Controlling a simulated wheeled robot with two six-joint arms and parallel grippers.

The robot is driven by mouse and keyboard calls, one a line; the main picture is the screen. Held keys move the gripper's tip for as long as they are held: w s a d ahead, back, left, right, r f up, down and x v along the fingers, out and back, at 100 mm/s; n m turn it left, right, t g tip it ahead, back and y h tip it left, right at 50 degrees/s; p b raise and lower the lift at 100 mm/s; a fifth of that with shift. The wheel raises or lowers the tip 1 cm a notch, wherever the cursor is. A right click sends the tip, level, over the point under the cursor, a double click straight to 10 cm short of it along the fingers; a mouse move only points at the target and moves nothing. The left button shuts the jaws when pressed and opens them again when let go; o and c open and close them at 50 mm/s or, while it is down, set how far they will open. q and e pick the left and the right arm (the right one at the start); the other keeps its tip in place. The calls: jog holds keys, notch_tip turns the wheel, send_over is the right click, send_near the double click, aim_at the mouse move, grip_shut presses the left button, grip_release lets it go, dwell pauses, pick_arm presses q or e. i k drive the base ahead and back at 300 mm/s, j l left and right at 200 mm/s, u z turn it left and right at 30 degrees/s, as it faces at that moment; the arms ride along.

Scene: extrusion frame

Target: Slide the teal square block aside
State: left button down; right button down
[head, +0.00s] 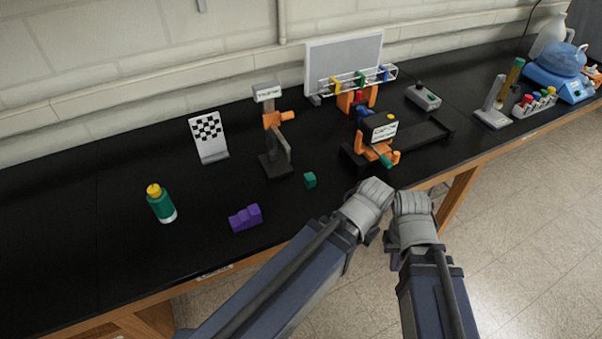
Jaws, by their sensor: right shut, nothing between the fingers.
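The teal square block (310,180) is a small cube on the black bench top, left of the orange-and-black device. Nothing touches it. My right gripper (412,203) is at the bench's front edge, to the right of and nearer than the block; it is shut and empty. My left gripper (370,195) is just left of it, also at the front edge and apart from the block; its fingers cannot be made out.
A purple stepped block (245,218), a green bottle (161,203) and a checkered board (209,138) are on the left. An orange-and-grey stand (273,135) is behind the cube, and the orange-and-black device (374,145) to its right. The bench between cube and purple block is clear.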

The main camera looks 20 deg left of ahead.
aim_at(310, 179)
jog(key=i+u, duration=0.1)
jog(key=u, duration=0.3)
jog(key=l+u, duration=0.1)
jog(key=u, duration=0.25)
jog(key=i+l+u, duration=0.1)
jog(key=u, duration=0.3)
jog(key=i+l+u, duration=0.1)
jog(key=u, duration=0.3)
